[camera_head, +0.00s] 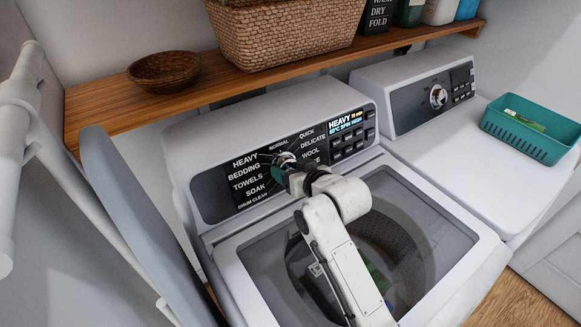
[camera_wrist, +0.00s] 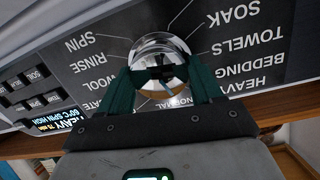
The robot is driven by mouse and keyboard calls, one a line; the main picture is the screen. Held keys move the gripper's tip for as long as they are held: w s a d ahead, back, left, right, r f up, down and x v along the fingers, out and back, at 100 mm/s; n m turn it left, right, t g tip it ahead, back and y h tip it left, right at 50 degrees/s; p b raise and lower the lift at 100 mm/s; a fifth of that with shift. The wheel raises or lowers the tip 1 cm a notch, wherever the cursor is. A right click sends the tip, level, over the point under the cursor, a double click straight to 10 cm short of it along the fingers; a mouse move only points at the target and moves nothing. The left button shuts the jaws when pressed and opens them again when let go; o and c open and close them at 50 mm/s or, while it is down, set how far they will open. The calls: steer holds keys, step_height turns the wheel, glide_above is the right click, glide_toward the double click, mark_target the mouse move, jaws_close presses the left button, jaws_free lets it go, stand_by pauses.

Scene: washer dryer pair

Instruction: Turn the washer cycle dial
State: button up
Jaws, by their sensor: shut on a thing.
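The washer (camera_head: 225,235) stands in the middle of the head view, with a dark control panel on its raised back. Its cycle dial (camera_head: 284,158) is a round silver knob ringed by labels such as HEAVY, BEDDING, TOWELS and SOAK. In the wrist view the dial (camera_wrist: 160,52) sits between my green fingers, the labels upside down. My gripper (camera_head: 282,168) reaches the panel from the front and is shut on the dial; it also shows in the wrist view (camera_wrist: 162,75). The lit display (camera_head: 347,121) reads HEAVY. My arm and gripper hide part of the panel.
A dryer (camera_head: 440,140) with its own knob (camera_head: 438,96) stands to the right, a teal basket (camera_head: 530,130) on top. A wooden shelf (camera_head: 105,110) behind holds a bowl (camera_head: 165,70) and a wicker basket (camera_head: 285,35). A grey board (camera_head: 125,210) stands close at left.

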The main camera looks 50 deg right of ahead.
steer(key=shift+d+m+y+p, duration=0.1)
steer(key=shift+m+y+p, duration=0.5)
steer(key=shift+m, duration=1)
steer(key=o, duration=1.1)
steer(key=shift+c, duration=0.2)
steer(key=b+v, duration=0.1)
steer(key=v, duration=1)
steer(key=shift+f+b, duration=0.15)
steer(key=shift+b, duration=0.15)
steer(key=shift+w, duration=0.2)
steer(key=shift+p+x, duration=0.9)
steer(key=shift+x, duration=4.4)
